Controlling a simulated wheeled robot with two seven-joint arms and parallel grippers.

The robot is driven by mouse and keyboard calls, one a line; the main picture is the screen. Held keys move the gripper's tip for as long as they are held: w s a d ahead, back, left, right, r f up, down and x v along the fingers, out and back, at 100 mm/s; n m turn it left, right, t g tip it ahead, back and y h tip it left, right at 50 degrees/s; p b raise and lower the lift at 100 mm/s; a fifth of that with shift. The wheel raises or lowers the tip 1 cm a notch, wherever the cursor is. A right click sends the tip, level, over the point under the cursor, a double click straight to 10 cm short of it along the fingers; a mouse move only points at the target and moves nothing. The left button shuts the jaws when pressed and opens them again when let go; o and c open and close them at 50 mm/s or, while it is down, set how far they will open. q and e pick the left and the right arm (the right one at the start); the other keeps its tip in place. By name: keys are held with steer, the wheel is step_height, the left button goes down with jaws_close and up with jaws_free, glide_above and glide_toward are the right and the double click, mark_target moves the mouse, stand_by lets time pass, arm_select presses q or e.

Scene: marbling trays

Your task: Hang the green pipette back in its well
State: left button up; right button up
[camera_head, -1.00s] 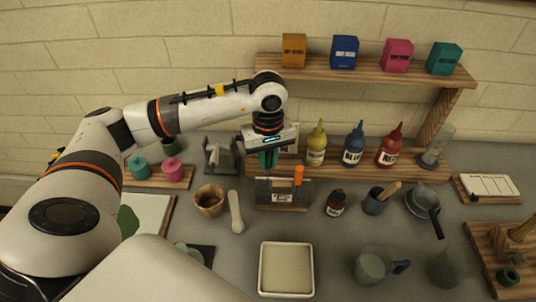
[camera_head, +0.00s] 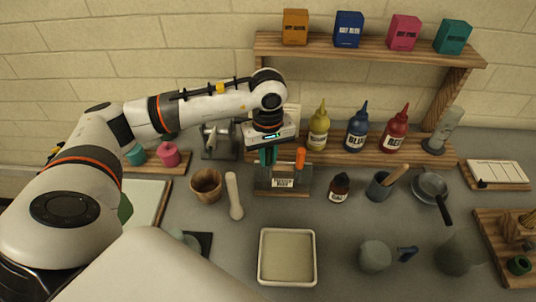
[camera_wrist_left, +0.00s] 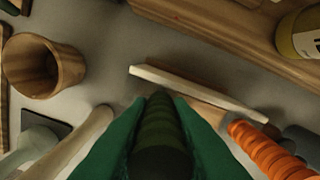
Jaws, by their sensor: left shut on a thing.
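My left gripper (camera_head: 268,158) is shut on the green pipette at the left part of the pipette rack (camera_head: 284,183). In the left wrist view, the dark green ribbed bulb of the green pipette (camera_wrist_left: 160,125) sits between the green fingers (camera_wrist_left: 160,150). The pipette's lower end is hidden, so I cannot tell whether it is inside a well. The rack has a clear front, a wooden base and a label. An orange pipette (camera_head: 300,158) stands in its right part; its ribbed orange bulb (camera_wrist_left: 262,150) shows in the left wrist view. My right gripper is out of view.
A wooden bowl (camera_head: 206,185) and a pestle (camera_head: 234,196) are left of the rack. A brown bottle (camera_head: 339,187) is on its right. Yellow, blue and red bottles (camera_head: 318,130) stand behind. A shallow tray (camera_head: 262,258) lies in front.

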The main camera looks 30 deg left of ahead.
arm_select(q)
steer(key=shift+f, duration=0.15)
steer(key=o, duration=0.7)
step_height(320, 180, up, 12)
steer(key=shift+b, duration=1)
steer(key=shift+f, duration=0.1)
